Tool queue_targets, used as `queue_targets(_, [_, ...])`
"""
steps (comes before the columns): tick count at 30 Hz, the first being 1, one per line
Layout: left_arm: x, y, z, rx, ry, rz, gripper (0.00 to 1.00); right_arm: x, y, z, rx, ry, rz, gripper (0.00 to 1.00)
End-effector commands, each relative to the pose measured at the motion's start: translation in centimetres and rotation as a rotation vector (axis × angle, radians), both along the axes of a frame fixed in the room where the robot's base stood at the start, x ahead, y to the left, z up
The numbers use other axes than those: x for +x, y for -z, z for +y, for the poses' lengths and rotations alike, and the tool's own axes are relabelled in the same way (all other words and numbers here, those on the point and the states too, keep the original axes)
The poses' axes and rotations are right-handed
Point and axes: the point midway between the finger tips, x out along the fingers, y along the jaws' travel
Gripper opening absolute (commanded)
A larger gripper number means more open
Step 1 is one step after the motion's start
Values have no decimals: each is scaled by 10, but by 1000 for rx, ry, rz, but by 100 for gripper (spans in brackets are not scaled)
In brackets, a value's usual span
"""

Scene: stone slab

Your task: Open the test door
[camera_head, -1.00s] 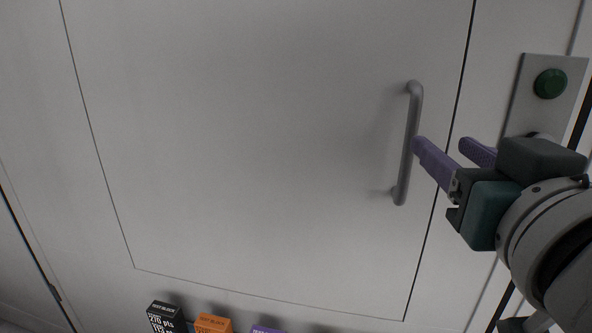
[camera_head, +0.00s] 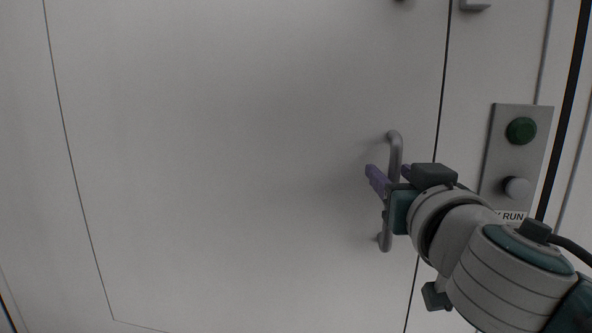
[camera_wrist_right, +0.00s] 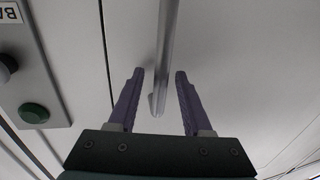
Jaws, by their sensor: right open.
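The test door (camera_head: 230,180) is a pale flat panel that looks shut, with a thin dark seam around it. Its grey vertical bar handle (camera_head: 395,150) is near the right edge of the panel. My right gripper (camera_head: 390,176) is at the handle, one purple finger on each side of the bar. In the right wrist view the handle (camera_wrist_right: 167,50) runs between the open fingers of the gripper (camera_wrist_right: 158,75), with gaps on both sides. The gripper hides the middle of the handle in the head view. My left gripper is not in view.
A small grey block (camera_head: 475,4) is at the top edge. The door face left of the handle is clear.

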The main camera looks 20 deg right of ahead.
Motion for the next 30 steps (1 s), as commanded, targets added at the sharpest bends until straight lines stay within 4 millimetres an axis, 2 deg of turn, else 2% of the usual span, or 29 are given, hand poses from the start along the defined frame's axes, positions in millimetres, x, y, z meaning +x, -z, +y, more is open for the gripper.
queue_targets(2, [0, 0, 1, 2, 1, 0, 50, 0, 0, 0, 0, 0, 0, 50])
queue_targets(15, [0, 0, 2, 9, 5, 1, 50, 0, 0, 0, 0, 0, 0, 1])
queue_targets(30, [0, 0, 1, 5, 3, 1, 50, -1, 0, 0, 0, 0, 0, 0])
